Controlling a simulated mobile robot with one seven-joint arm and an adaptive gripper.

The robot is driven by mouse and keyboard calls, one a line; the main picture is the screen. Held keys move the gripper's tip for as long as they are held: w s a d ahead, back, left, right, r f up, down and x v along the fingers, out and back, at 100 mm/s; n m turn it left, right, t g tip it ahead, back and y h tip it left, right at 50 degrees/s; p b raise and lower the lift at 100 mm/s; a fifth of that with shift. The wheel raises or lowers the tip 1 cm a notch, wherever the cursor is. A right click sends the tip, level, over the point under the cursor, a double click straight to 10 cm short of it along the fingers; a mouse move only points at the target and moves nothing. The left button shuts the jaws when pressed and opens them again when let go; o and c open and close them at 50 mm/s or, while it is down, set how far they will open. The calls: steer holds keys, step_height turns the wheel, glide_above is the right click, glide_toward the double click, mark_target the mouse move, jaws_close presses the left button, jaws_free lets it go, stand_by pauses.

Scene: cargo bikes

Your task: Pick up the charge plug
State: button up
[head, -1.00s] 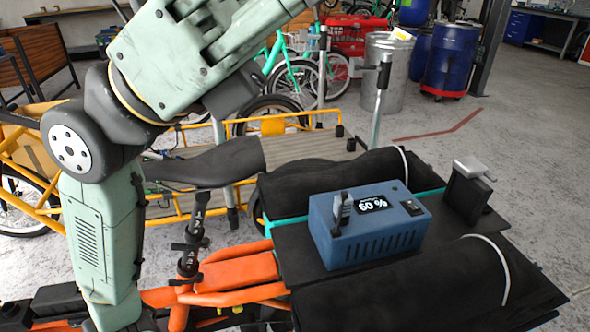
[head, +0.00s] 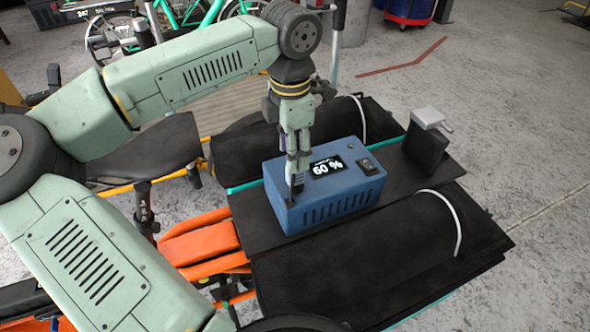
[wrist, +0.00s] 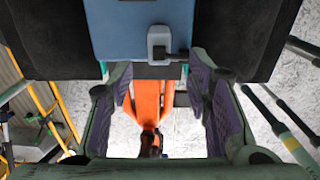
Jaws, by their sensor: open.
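In the wrist view the plug (wrist: 159,43) is ahead at upper middle, against the blue box. The open fingers (wrist: 160,85) spread to either side of its line, with nothing held between them. I cannot tell whether a finger touches the plug.
The box sits on a black cargo deck between two black rolled covers (head: 400,235) with white straps. A black stand with a light grey top (head: 428,118) is at the right of the deck. An orange frame (head: 205,240) and a dark saddle (head: 150,155) lie to the left.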

mark_target(295, 175)
steer(key=shift+w+d+f+p, duration=0.15)
steer(key=shift+f+p, duration=0.25)
steer(key=shift+f, duration=1.15)
steer(key=shift+w+d+f+p, duration=0.15)
steer(key=shift+f+p, duration=0.25)
steer(key=shift+f, duration=1.1)
steer(key=shift+s, duration=0.1)
steer(key=shift+c, duration=0.4)
jaws_close()
